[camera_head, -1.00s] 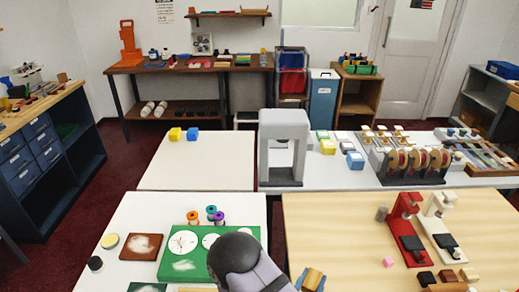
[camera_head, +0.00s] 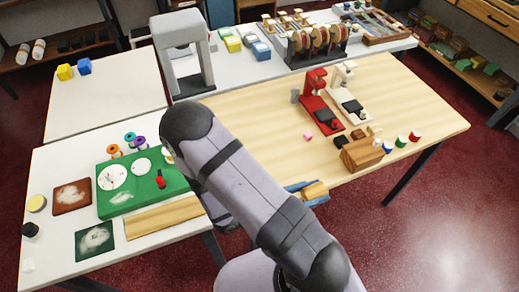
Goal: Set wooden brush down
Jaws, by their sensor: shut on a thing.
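My gripper (camera_head: 311,193) shows two blue fingers, with the rest hidden behind my grey arm. The fingers are shut on a light wooden piece, which I take to be the wooden brush (camera_head: 315,190). The brush appears at the front edge of the light wooden table (camera_head: 240,108). I cannot tell whether it touches the table or is held above it. Its bristles do not show.
Red (camera_head: 318,95) and white (camera_head: 344,85) stands are behind. A green board (camera_head: 150,190) lies on the white table (camera_head: 50,160).

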